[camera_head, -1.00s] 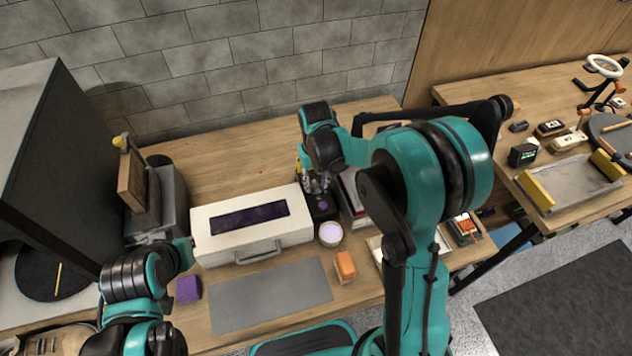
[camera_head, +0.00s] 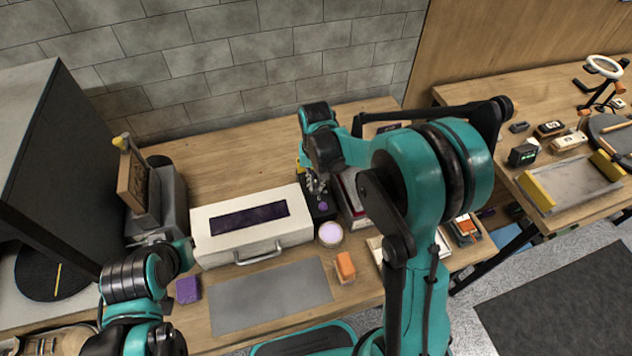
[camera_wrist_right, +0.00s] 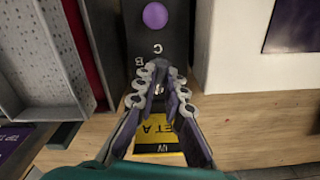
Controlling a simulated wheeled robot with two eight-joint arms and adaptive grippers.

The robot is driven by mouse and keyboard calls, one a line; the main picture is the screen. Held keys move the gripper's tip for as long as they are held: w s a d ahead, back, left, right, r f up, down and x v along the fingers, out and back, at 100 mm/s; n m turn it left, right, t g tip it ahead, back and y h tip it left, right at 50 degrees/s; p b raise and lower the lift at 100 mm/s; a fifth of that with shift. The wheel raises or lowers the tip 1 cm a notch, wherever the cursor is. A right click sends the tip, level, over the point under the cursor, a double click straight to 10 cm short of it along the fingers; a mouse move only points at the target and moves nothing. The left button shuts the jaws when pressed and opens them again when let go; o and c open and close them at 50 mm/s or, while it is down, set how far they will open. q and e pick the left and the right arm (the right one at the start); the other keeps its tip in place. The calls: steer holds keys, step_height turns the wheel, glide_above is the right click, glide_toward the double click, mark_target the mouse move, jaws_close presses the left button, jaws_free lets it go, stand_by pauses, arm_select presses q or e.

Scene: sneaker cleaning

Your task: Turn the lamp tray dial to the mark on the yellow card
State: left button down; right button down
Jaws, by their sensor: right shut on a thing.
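My right gripper (camera_wrist_right: 160,72) is shut on the small dial (camera_wrist_right: 158,89) of a black control box (camera_wrist_right: 143,38). The fingers cover most of the dial, so where it points cannot be told. The letters C and B show on the box beside the fingertips, and a round purple button (camera_wrist_right: 155,15) lies past them. A yellow card (camera_wrist_right: 160,133) with black lettering, "UV" and what seems to be "SET A", lies below, partly behind the fingers. The white lamp case (camera_head: 298,230) stands left of the black box (camera_head: 326,211). My left gripper (camera_head: 150,238) is small and unclear near the case's left end.
A grey divided tray (camera_head: 352,205) stands close on the right of the black box. A round pale jar (camera_head: 331,233) and orange block (camera_head: 345,265) sit in front. A grey mat (camera_head: 270,295) and purple block (camera_head: 188,290) lie before the case.

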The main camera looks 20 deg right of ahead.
mark_target(315, 185)
steer(key=m, duration=0.4)
steer(key=shift+a+m, duration=0.1)
steer(key=shift+m, duration=2.1)
steer(key=c, duration=1.6)
jaws_free()
step_height(315, 185, up, 12)
